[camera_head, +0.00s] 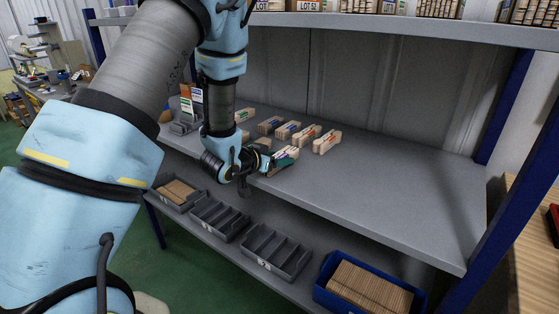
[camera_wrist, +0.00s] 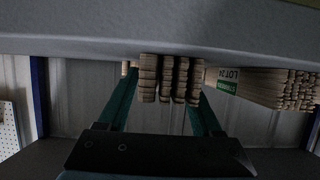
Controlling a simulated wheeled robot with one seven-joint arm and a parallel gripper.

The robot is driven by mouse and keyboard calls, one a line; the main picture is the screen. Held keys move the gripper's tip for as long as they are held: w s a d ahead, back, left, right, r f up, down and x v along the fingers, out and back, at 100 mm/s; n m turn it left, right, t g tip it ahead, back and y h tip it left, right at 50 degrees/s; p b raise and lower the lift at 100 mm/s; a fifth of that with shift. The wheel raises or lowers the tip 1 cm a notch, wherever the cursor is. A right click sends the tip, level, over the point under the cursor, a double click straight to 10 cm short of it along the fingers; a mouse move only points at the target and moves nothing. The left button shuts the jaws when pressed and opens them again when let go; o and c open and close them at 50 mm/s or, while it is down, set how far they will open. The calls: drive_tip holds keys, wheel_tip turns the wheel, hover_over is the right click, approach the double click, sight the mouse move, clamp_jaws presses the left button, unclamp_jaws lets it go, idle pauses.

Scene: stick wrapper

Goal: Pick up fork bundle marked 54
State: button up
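In the head view, my gripper (camera_head: 272,163) reaches right, low over the upper shelf surface, at a light wooden bundle (camera_head: 287,157) with a coloured label. In the wrist view, the ends of a wooden bundle (camera_wrist: 168,78) appear between my two green fingers (camera_wrist: 165,100), one finger on each side. I cannot tell whether the fingers press on it or stand slightly apart. The bundle appears to touch the shelf. No number 54 is readable on any bundle.
Several similar bundles (camera_head: 326,142) stand close by on the shelf (camera_head: 390,190). A bundle stack labelled LOT 24 (camera_wrist: 258,85) shows at the right in the wrist view. Grey divided trays (camera_head: 275,250) and a blue crate (camera_head: 328,291) sit below. The shelf's right side is clear.

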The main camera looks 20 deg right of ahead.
clamp_jaws()
idle(0.3)
drive_tip(key=shift+r, duration=0.1)
